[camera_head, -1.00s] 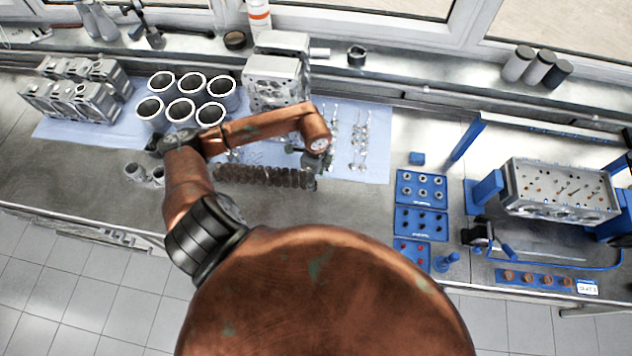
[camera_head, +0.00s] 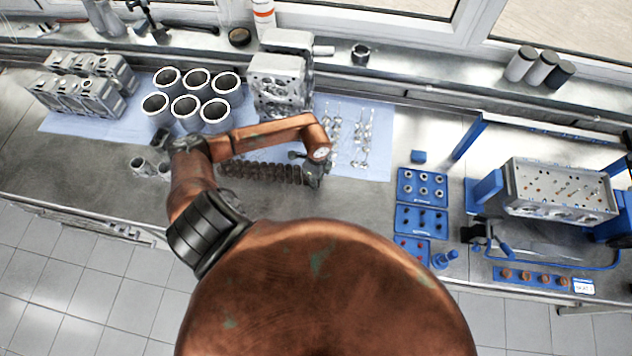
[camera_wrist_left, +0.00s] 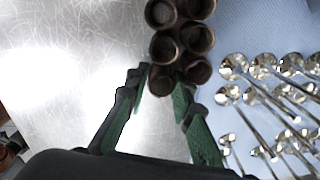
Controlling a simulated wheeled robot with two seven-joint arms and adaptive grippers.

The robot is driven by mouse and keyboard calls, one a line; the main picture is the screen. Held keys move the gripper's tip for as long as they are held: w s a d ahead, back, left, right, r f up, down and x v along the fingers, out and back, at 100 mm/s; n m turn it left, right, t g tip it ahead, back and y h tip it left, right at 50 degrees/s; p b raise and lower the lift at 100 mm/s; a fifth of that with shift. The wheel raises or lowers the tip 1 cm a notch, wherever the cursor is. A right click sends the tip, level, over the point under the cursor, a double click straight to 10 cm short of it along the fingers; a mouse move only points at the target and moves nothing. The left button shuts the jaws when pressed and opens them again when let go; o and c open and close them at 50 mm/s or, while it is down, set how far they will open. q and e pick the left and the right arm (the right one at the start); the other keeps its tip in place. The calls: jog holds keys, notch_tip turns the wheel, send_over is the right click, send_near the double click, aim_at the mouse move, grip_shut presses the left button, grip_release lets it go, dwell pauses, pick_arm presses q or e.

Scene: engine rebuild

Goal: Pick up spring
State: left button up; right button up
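The springs (camera_head: 262,173) are dark brown coils standing close together in rows on the bench, in front of the blue cloth. In the left wrist view their round open tops (camera_wrist_left: 165,47) show at the top centre. My left gripper (camera_head: 312,180) is at the right end of the rows, pointing down. In the left wrist view its two green-padded fingers (camera_wrist_left: 161,80) are apart, with the nearest spring (camera_wrist_left: 160,82) between or just beyond the tips. I cannot tell whether they touch it. My right gripper is not in view.
Valves (camera_wrist_left: 260,90) lie on the blue cloth (camera_head: 378,160) right of the springs. Cylinder liners (camera_head: 186,108) and an engine block (camera_head: 278,85) stand behind. Blue trays (camera_head: 421,218) and a cylinder head (camera_head: 560,190) are at right. Bare bench lies in front of the springs.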

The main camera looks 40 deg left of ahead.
pick_arm(q)
grip_shut()
jog(key=shift+r, duration=0.1)
